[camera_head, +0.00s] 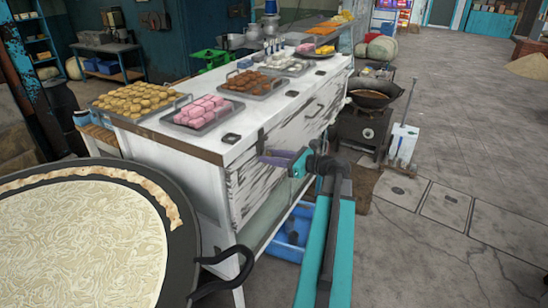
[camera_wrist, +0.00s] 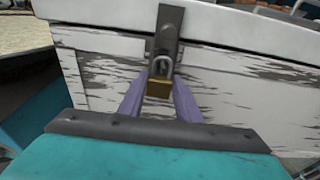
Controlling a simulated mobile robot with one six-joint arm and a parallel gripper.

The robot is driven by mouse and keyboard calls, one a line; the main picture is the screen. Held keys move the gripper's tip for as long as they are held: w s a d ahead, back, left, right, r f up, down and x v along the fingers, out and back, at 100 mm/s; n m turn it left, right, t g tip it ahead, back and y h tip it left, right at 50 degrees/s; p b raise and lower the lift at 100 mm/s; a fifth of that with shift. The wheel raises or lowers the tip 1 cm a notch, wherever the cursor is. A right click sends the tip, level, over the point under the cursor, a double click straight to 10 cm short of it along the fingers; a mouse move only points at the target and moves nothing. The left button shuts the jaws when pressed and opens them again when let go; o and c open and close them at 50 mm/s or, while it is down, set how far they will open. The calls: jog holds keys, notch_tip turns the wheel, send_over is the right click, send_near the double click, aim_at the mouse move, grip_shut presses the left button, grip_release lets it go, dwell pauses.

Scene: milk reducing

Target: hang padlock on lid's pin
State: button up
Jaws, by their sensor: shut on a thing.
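My gripper (camera_head: 270,157) is at the near corner of the white worn chest, its purple fingers pointing at the chest's side. In the wrist view the fingers (camera_wrist: 159,98) are shut on a brass padlock (camera_wrist: 159,88). The padlock is upright, with its grey shackle on top. The shackle is in front of the lower end of a dark metal hasp (camera_wrist: 167,30) that hangs from the lid (camera_wrist: 105,40). I cannot tell whether the shackle is around the pin or only in front of it. In the head view the padlock is too small to make out.
A large black pan (camera_head: 190,250) with flatbread is at the left front. A blue crate (camera_head: 288,238) sits below.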

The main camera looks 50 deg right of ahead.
jog(key=shift+w+a+f, duration=0.1)
jog(key=shift+w+f, duration=0.15)
dwell(0.7)
jog(key=o, duration=1.2)
jog(key=b+v, duration=0.2)
jog(key=v, duration=1.2)
